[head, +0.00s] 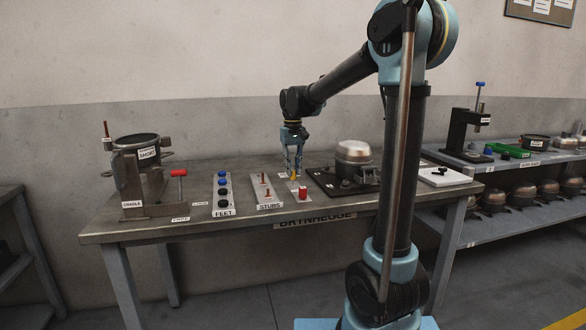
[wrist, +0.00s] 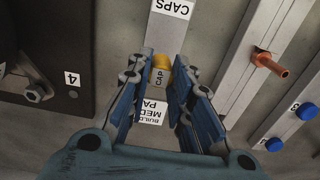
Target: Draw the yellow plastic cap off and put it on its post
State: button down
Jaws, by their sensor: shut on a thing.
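The yellow cap (head: 294,178) shows low between the fingertips of my gripper (head: 293,171) in the head view. In the wrist view the yellow cap (wrist: 163,62) sits between the two blue fingertips (wrist: 164,72); my gripper is shut on it. Below it is a pale strip (wrist: 166,33) with a CAPS label at one end and a small CAP label beside the yellow cap. Any post under the cap is hidden, and I cannot tell whether the cap touches the strip. The compressor (head: 353,155) stands on a dark plate right of my gripper.
A red piece (head: 303,193) stands close in front of my gripper. The STUBS rack (head: 264,190) and FEET rack (head: 222,193) lie to the left, then a cradle (head: 137,180) with a SHORT-labelled pot. A white block (head: 446,177) lies at the table's right end.

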jog(key=shift+f, duration=0.9)
jog(key=c, duration=1.4)
grip_release()
jog(key=shift+o, duration=0.2)
notch_tip(320, 180, up, 12)
